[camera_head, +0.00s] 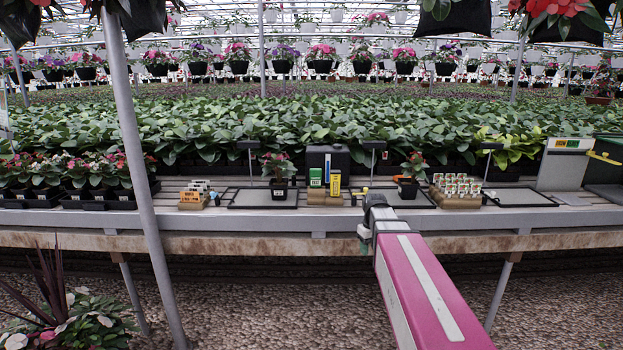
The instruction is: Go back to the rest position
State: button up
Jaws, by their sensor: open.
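My arm reaches in from the bottom right, with a pink and white link. My gripper (369,203) is at its far end, in front of the bench's front edge (250,220). It is small and dark, and its fingers are hard to make out. It appears open, and I see nothing held in it. Behind it on the bench stand a potted plant (411,173) to the right and a yellow box (334,183) to the left.
Black trays (262,204) lie on the bench. A wooden block with labels (194,195) stands left, a holder of small red and white packets (457,188) right. A slanted grey post (141,190) crosses the left side. Gravel floor (250,300) lies below.

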jog(key=s+a+f+m, duration=0.2)
jog(key=s+f+m, duration=0.2)
jog(key=s+f, duration=0.8)
jog(key=s, duration=0.3)
jog(key=shift+f+m, duration=0.3)
jog(key=shift+f, duration=0.05)
jog(key=shift+a, duration=0.1)
dwell(5.2)
